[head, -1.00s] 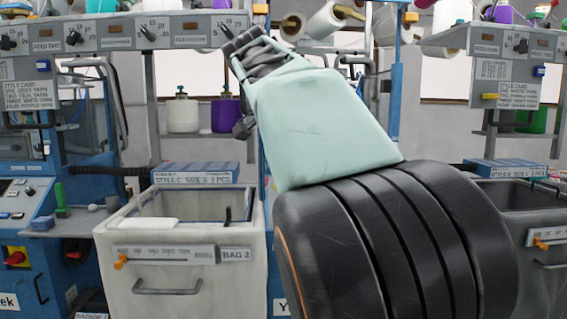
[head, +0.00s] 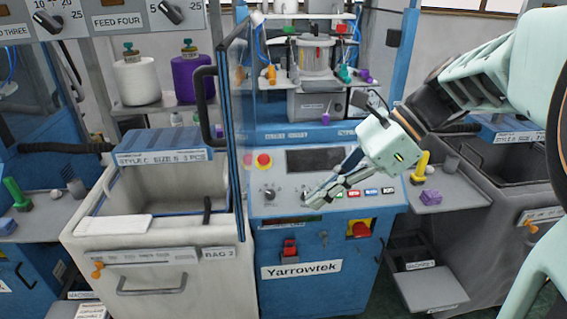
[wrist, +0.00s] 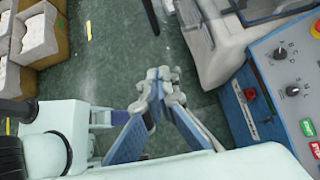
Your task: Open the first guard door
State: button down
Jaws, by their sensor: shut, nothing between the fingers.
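The guard door (head: 238,135) is a clear panel in a dark blue frame at the left of the blue Yarrowtek machine (head: 315,285). It shows nearly edge-on and stands swung out from the machine front, with the machine's inside in plain view. Its black handle (head: 204,105) is on the panel's left face. My gripper (head: 318,198) is shut and empty, in front of the machine's control panel and to the right of the door, apart from it. In the wrist view my gripper (wrist: 160,80) points over the floor, and no door shows there.
A grey bin (head: 160,270) marked BAG 2 stands left of the machine, and another bin (head: 510,185) stands right. The control panel has a red stop button (head: 264,160). The wrist view shows green floor (wrist: 110,50) and boxes (wrist: 35,35) at left.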

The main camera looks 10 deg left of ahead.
jog(key=p, duration=0.1)
send_near(243, 234)
notch_tip(243, 234, down, 4)
jog(key=a, duration=0.2)
jog(key=shift+s+a+f, duration=0.1)
jog(key=shift+s+a, duration=0.1)
jog(key=shift+a, duration=0.25)
jog(key=shift+s+a+f, duration=0.1)
jog(key=shift+s+a, duration=0.1)
jog(key=shift+a, duration=0.25)
jog(key=shift+y, duration=0.3)
